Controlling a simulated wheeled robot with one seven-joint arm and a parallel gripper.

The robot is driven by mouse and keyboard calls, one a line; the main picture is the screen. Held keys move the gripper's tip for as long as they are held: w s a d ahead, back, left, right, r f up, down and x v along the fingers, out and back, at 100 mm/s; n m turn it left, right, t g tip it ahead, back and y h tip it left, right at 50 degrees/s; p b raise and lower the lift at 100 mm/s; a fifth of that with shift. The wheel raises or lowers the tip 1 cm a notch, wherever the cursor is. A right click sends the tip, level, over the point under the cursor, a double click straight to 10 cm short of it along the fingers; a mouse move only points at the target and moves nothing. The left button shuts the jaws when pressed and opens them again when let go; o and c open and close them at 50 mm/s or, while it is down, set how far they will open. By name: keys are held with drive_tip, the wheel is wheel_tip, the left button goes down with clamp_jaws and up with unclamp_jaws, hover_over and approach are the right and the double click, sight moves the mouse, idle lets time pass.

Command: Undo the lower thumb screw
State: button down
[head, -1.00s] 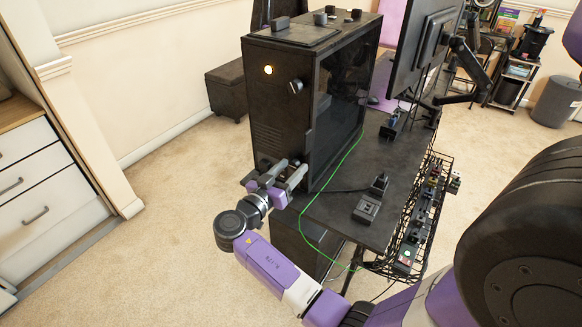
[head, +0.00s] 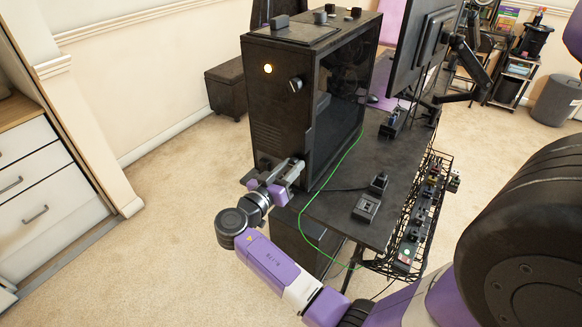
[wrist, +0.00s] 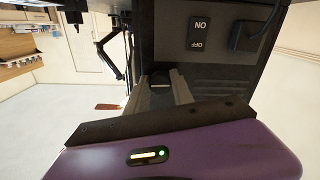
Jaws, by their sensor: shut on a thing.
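The dark computer case (head: 275,115) stands on the desk in the head view. An upper thumb screw (head: 296,85) sticks out high on its facing panel, near the right edge. My gripper (head: 279,166) is at the bottom of that panel, shut on the lower thumb screw, which the fingers mostly hide there. In the wrist view the grey fingers (wrist: 165,88) reach to the case, with the dark end of the lower thumb screw (wrist: 160,79) between them. How far the screw is turned cannot be told.
An ON/OFF switch (wrist: 199,33) and a plugged-in cable (wrist: 252,32) are near the fingers in the wrist view. A green cable (head: 318,190) runs beside the case. Carpet is clear at left.

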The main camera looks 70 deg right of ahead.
drive_tip(key=n+p, duration=0.1)
drive_tip(key=n, duration=0.4)
drive_tip(key=shift+r+n, duration=0.1)
drive_tip(key=shift+n, duration=0.3)
drive_tip(key=n+p, duration=0.3)
drive_tip(key=n, duration=0.3)
drive_tip(key=shift+r, duration=0.15)
drive_tip(key=n+p, duration=0.4)
drive_tip(key=n, duration=0.2)
drive_tip(key=shift+n, duration=0.4)
drive_tip(key=n+p, duration=0.2)
drive_tip(key=n, duration=0.1)
drive_tip(key=shift+n+p, duration=0.45)
drive_tip(key=shift+n, duration=0.35)
drive_tip(key=c, duration=1.1)
unclamp_jaws()
